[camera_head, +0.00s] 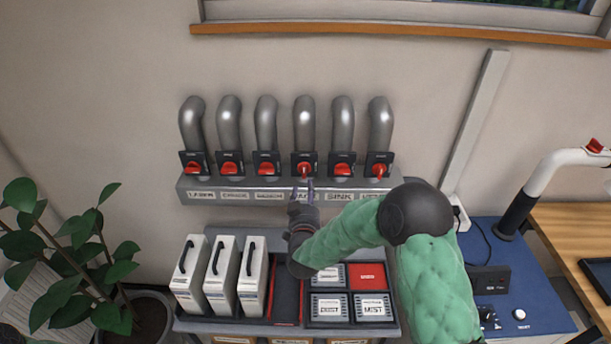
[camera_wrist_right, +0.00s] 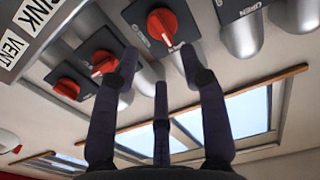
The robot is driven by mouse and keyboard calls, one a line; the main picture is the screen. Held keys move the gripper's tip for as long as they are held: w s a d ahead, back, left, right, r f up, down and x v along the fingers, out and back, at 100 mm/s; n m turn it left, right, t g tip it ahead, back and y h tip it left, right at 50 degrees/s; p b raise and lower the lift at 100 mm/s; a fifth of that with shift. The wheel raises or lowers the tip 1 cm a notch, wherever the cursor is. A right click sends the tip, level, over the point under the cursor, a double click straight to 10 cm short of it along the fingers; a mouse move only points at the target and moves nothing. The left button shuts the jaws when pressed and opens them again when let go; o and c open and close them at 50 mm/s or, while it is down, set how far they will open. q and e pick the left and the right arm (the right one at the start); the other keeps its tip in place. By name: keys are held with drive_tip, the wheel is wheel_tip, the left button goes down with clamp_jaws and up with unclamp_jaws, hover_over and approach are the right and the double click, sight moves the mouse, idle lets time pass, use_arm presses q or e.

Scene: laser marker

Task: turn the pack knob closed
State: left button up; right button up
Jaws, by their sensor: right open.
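The pack knob (camera_head: 304,169) is red, on a dark square plate under the fourth pipe from the left. Its handle looks roughly upright in the head view. In the right wrist view the red knob (camera_wrist_right: 162,26) shows at the top centre, on its dark plate. My right gripper (camera_head: 303,188) is just in front of and below the knob. In the wrist view its fingers (camera_wrist_right: 160,62) are spread apart, with the knob beyond and between the two outer tips. I see no grip on it; whether a tip touches it I cannot tell. My left gripper is not in view.
Similar red knobs sit on both sides, including the sink knob (camera_head: 342,170) and vent knob (camera_head: 378,170). A grey labelled ledge (camera_head: 230,187) runs below. Under my arm stands a cart (camera_head: 205,322) with white cases and trays. A plant (camera_head: 75,255) is at left.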

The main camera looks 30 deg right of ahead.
sight(306, 173)
drive_tip(key=x, duration=0.8)
drive_tip(key=shift+a, duration=0.1)
drive_tip(key=shift+s, duration=0.1)
clamp_jaws()
